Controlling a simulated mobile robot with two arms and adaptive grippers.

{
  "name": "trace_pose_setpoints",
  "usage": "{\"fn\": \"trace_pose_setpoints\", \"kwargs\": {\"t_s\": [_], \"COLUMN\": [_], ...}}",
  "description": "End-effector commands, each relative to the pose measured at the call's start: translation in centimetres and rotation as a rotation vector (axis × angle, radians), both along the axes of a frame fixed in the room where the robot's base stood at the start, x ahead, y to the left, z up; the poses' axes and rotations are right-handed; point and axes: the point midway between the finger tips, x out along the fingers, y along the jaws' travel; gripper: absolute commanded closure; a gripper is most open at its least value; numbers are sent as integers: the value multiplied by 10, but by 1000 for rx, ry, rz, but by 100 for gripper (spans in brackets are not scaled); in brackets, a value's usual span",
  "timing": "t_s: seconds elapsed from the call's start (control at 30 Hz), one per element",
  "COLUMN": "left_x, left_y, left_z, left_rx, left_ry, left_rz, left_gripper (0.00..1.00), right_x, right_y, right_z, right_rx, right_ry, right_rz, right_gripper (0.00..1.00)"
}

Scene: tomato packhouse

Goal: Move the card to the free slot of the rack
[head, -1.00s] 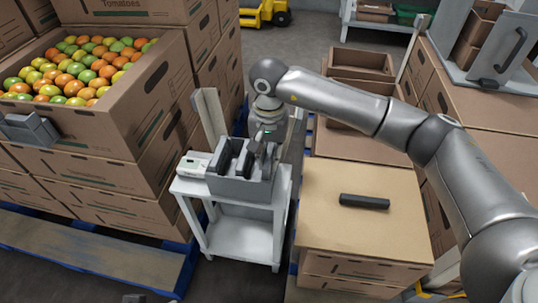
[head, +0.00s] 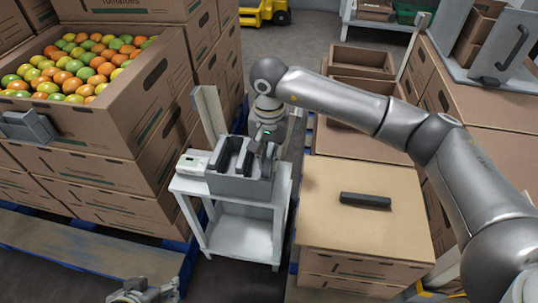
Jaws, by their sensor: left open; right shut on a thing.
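The grey rack (head: 238,187) stands on top of a small white stand, with black upright pieces (head: 226,153) in its left part. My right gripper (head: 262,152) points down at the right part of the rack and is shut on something. What it holds is mostly hidden by the fingers and rack, and I cannot make out the card clearly or tell how deep it sits. The free slot cannot be told apart from here. My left gripper (head: 146,293) is at the bottom edge, open, low and far from the rack, partly cut off.
A white device with a small display (head: 193,163) sits left of the rack on the white stand (head: 243,216). A black bar (head: 365,201) lies on a closed carton (head: 335,235) at right. A tomato carton (head: 150,100) stands close at left.

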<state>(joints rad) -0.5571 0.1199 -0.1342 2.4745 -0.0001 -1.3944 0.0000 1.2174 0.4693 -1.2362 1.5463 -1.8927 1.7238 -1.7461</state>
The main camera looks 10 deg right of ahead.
Motion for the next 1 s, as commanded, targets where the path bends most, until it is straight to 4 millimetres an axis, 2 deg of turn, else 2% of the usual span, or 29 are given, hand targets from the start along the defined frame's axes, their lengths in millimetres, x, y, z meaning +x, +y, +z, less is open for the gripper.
{"fn": "trace_pose_setpoints", "kwargs": {"t_s": [0.57, 0.87, 0.9, 1.0], "left_x": [17, 18, 18, 18], "left_y": [-7, -8, -8, -8], "left_z": [5, 6, 6, 6], "left_rx": [-23, -25, -25, -24], "left_ry": [-88, -93, -92, -92], "left_rz": [-6, -6, -6, -6], "left_gripper": [40, 40, 40, 40], "right_x": [0, 0, 0, 0], "right_y": [0, 0, 0, 0], "right_z": [-5, -5, -5, -5], "right_rx": [0, 0, 0, 0], "right_ry": [0, 0, 0, 0], "right_rz": [0, 0, 0, 0], "right_gripper": [100, 100, 83, 70]}}
